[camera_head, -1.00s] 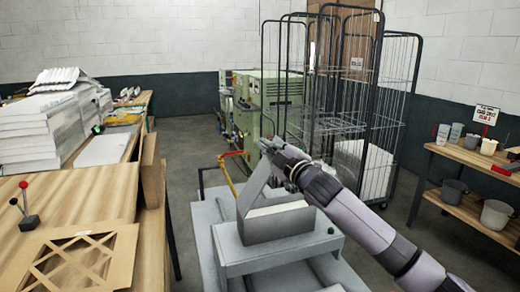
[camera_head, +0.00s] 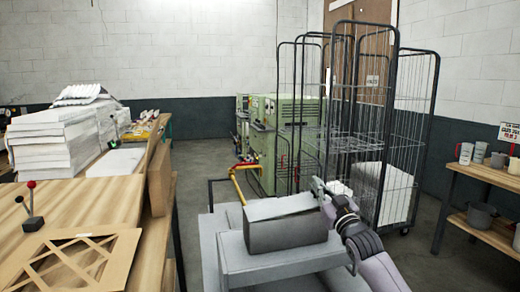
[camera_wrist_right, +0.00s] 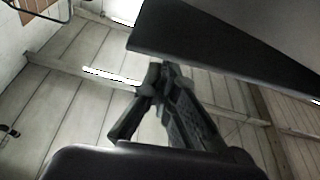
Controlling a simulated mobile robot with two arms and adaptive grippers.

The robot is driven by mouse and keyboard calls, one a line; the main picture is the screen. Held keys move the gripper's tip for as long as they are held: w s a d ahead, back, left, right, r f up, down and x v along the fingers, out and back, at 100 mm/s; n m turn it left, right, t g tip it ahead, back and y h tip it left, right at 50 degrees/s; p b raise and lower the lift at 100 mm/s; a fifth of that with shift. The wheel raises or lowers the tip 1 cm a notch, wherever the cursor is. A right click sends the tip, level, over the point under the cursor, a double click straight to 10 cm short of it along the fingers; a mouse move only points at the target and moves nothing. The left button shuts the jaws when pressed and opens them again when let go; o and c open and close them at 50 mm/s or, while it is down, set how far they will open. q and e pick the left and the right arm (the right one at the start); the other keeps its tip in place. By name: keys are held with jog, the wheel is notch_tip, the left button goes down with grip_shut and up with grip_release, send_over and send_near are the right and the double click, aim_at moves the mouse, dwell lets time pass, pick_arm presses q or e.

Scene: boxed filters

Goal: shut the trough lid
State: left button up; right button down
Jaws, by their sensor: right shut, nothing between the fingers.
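The grey trough (camera_head: 287,234) stands on a grey stepped base in the head view. Its lid (camera_head: 280,207) lies low across the trough's top, close to level; I cannot tell whether it is fully flush. My right gripper (camera_head: 320,187) is shut and empty at the right end of the lid, by its edge. In the right wrist view the shut fingers (camera_wrist_right: 155,82) point up beside a dark flat-sided shape (camera_wrist_right: 235,40), which looks like the trough or lid edge. I cannot tell whether they touch it. My left gripper is not in view.
A wooden workbench (camera_head: 110,197) with stacked white filters (camera_head: 62,137) and a cut-out cardboard sheet (camera_head: 75,265) stands at left. Wire cage trolleys (camera_head: 408,110) and green machines (camera_head: 270,125) stand behind. A shelf (camera_head: 485,177) with cups is at right.

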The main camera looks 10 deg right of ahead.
jog(key=shift+d+f+m+b, duration=0.2)
jog(key=shift+f+m, duration=0.2)
jog(key=shift+f, duration=0.25)
jog(key=shift+d+f+m+b, duration=0.15)
jog(key=shift+f+m, duration=0.25)
jog(key=shift+f, duration=0.2)
jog(key=shift+f+h, duration=0.2)
jog(key=shift+h, duration=0.1)
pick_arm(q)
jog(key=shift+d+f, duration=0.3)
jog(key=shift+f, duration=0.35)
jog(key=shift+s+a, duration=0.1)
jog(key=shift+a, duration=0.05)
pick_arm(e)
jog(key=shift+f, duration=0.15)
